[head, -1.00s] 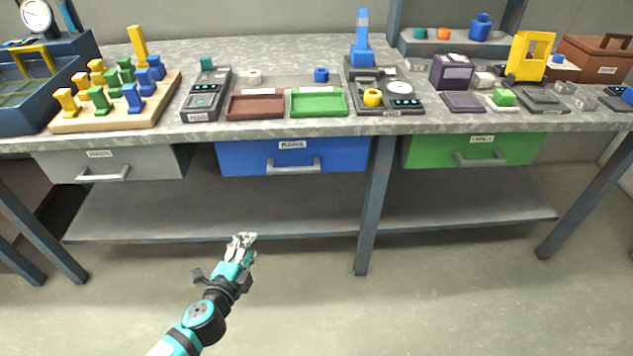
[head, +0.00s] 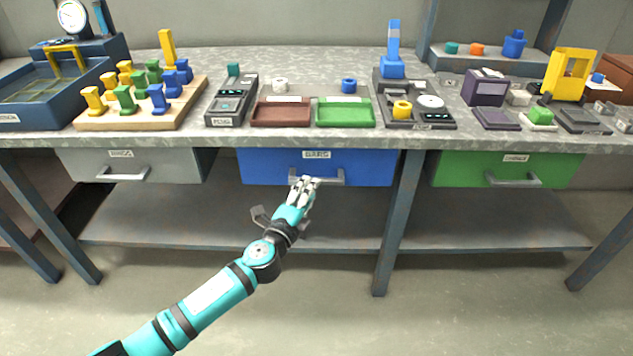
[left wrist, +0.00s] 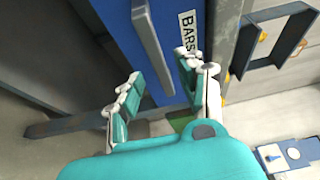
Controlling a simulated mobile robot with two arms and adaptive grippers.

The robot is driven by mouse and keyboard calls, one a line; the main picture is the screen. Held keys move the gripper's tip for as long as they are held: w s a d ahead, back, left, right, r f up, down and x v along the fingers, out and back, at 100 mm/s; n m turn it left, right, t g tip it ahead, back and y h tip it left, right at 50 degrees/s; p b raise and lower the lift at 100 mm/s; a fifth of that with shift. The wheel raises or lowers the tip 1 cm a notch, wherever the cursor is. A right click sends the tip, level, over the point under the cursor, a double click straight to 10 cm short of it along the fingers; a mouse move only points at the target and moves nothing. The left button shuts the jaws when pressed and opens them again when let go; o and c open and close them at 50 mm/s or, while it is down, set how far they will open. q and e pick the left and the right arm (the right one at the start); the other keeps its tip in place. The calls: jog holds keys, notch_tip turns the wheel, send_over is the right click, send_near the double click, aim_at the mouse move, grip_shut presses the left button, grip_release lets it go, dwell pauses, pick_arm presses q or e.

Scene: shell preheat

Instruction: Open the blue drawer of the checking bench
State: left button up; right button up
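The blue drawer (head: 350,167) is under the bench top in the middle, between a grey drawer and a green drawer. It looks closed, with a grey bar handle (head: 333,181) and a label reading "BARS". My left gripper (head: 304,183) is in front of the handle's left part. In the left wrist view the blue drawer front (left wrist: 113,22) and its handle (left wrist: 152,45) lie beyond the fingers. The two fingers (left wrist: 155,82) are spread apart with nothing between them; I cannot tell whether they touch the handle. My right gripper is not in view.
The checking bench top (head: 300,137) holds a peg board (head: 185,115), a brown tray (head: 281,113) and a green tray (head: 345,113). The grey drawer (head: 185,165) and green drawer (head: 460,170) look closed. A bench leg (head: 398,220) stands right of the blue drawer. A lower shelf (head: 200,228) runs beneath.

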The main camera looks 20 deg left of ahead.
pick_arm(q)
jog(key=w, duration=0.5)
jog(key=shift+d, duration=0.3)
jog(key=shift+s, duration=0.1)
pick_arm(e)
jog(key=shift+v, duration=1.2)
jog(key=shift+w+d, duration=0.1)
pick_arm(q)
grip_shut()
